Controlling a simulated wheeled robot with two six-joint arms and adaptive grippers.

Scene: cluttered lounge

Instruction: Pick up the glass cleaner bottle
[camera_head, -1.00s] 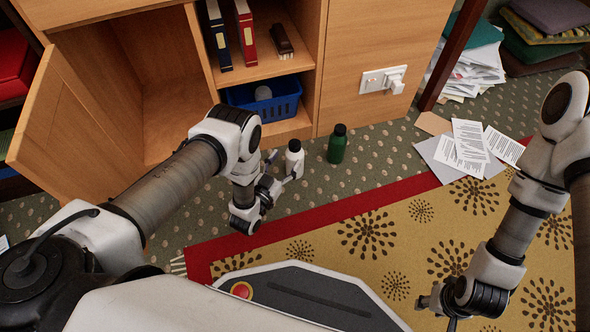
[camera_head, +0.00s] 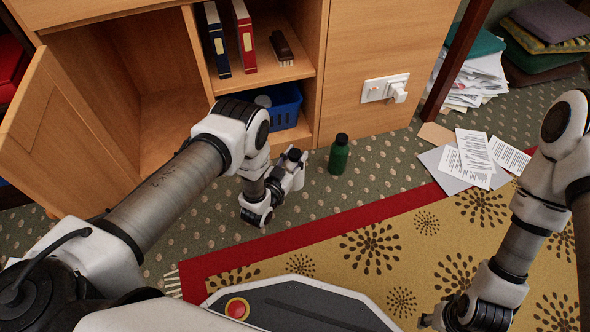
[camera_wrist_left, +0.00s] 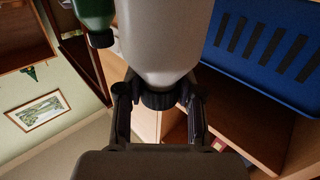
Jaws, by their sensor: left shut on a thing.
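A white bottle with a dark cap (camera_head: 298,177) stands on the carpet or just above it, partly hidden by my left gripper (camera_head: 284,174); I cannot tell whether it touches the floor. In the left wrist view my left gripper (camera_wrist_left: 159,103) is shut on the white bottle (camera_wrist_left: 165,35) at its capped end. A green bottle with a dark cap (camera_head: 339,158) stands upright to its right, and also shows in the left wrist view (camera_wrist_left: 95,12). No label readable on either tells which is glass cleaner. My right gripper (camera_head: 428,319) is over the rug, its fingers unclear.
An open wooden cabinet (camera_head: 160,110) stands behind, with a blue basket (camera_head: 285,106) on its low shelf and its door (camera_head: 65,130) swung out left. Papers (camera_head: 465,160) lie right on the carpet. A yellow rug (camera_head: 375,250) covers the front.

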